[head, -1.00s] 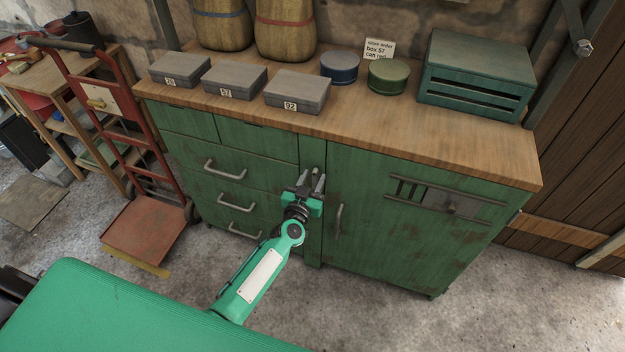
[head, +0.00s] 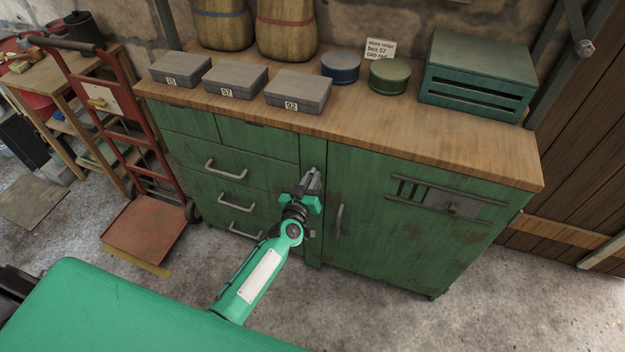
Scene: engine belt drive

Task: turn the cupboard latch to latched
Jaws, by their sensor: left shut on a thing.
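The green cupboard (head: 375,240) stands in front of me, with drawers at left and a door at right. My left gripper (head: 314,178) is at the narrow upright strip between the drawers and the door, near its upper part. Its fingers are shut on the small metal latch there, which they mostly hide. I cannot tell which way the latch is turned. The door's vertical handle (head: 339,220) is just right of the gripper. My right gripper is not in view.
Grey boxes (head: 298,92), a blue can (head: 341,66), a green can (head: 389,76) and a slatted green crate (head: 478,75) stand on the wooden top (head: 420,125). A red hand truck (head: 148,220) stands left. The floor (head: 390,315) before the door is clear.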

